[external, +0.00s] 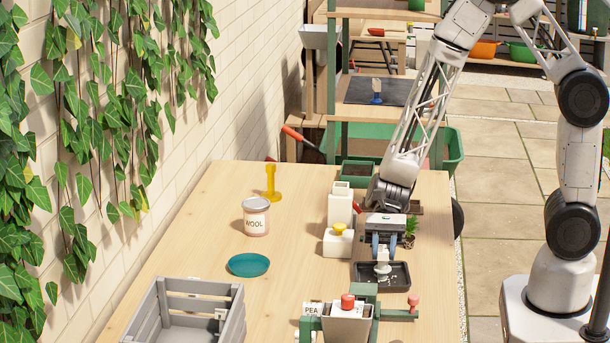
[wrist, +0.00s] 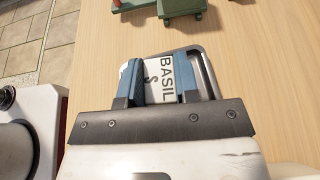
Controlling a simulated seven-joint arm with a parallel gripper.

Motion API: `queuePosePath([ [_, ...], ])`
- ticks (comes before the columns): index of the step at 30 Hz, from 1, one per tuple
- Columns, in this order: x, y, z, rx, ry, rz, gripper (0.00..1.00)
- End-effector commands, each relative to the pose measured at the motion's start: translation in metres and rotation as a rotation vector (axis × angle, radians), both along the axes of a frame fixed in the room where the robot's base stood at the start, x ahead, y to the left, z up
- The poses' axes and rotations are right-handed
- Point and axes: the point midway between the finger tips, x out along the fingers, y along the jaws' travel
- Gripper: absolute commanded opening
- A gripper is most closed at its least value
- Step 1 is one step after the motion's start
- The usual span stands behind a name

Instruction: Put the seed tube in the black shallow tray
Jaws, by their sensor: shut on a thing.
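The black shallow tray (external: 400,283) lies on the table at the right, and its edge shows in the wrist view (wrist: 207,72). My gripper (external: 383,248) points down over the tray and is shut on a white tube. The tube (external: 383,266) stands roughly upright between the fingers, within the tray's outline. In the wrist view my gripper (wrist: 155,80) has its blue fingers on either side of the tube, whose label reads BASIL (wrist: 167,78). I cannot tell whether the tube's lower end touches the tray floor.
Behind the tray stand a white block with a yellow knob (external: 339,240) and a small plant (external: 409,232). A teal dish (external: 248,265), a labelled jar (external: 256,217) and a grey crate (external: 178,310) are left.

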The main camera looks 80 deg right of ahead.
Motion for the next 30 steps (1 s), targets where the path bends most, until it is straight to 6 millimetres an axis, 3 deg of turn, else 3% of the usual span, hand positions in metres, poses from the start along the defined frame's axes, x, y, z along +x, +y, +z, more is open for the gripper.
queuePosePath([
  [12, 0.0001, 0.0000, -0.0032, 0.000, 0.000, 0.000, 0.06],
  [13, 0.0002, -0.0001, -0.0031, 0.000, 0.000, 0.000, 0.32],
  [18, 0.0002, -0.0001, -0.0029, 0.000, -0.001, 0.000, 0.55],
  [30, 0.0003, 0.0000, 0.0007, -0.001, -0.002, 0.001, 0.55],
])
